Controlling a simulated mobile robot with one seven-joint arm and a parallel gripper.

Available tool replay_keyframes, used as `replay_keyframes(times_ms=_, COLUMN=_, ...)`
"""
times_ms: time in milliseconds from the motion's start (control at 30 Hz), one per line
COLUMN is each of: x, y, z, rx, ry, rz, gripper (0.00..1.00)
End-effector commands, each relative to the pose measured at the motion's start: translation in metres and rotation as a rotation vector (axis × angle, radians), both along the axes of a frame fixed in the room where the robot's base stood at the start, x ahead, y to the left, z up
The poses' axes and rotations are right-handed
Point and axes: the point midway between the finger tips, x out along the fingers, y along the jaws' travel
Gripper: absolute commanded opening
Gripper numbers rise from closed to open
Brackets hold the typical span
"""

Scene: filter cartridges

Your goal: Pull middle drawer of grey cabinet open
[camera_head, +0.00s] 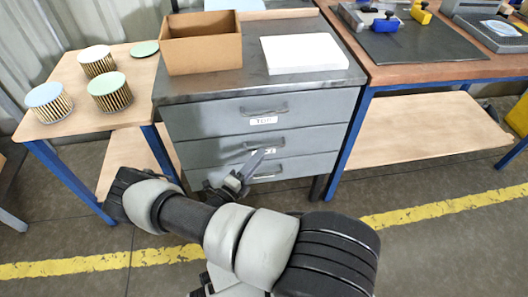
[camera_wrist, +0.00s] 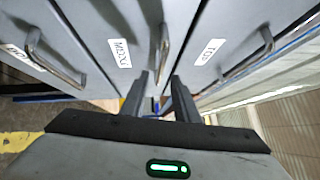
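The grey cabinet (camera_head: 352,85) has three drawers, all of which look shut. The middle drawer (camera_head: 205,151) lies between the top drawer (camera_head: 195,118) and the bottom drawer. My gripper (camera_head: 258,157) is in front of the middle drawer, covering part of its label and handle (camera_head: 280,144). In the wrist view, the middle drawer (camera_wrist: 97,55) has its label left of its handle (camera_wrist: 164,48). My gripper's fingers (camera_wrist: 160,82) are apart, with the handle's near end about between their tips. I cannot tell whether they touch it.
An open cardboard box (camera_head: 203,52) and a white block (camera_head: 303,54) stand on the cabinet. A table with filter cartridges (camera_head: 111,94) is at left. A workbench (camera_head: 430,72) is at right. The floor before the cabinet is clear apart from my arm.

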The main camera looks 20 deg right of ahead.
Motion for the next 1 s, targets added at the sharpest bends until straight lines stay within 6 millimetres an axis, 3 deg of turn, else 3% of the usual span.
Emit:
replay_keyframes(times_ms=233, x=0.015, y=-0.028, z=0.004, rx=0.0, ry=0.0, rz=0.0, gripper=0.28)
replay_keyframes(times_ms=600, x=0.018, y=-0.033, z=0.005, rx=0.0, ry=0.0, rz=0.0, gripper=0.28)
replay_keyframes(times_ms=800, x=0.018, y=-0.033, z=0.005, rx=0.0, ry=0.0, rz=0.0, gripper=0.0)
replay_keyframes(times_ms=1000, x=0.018, y=-0.033, z=0.005, rx=0.0, ry=0.0, rz=0.0, gripper=0.0)
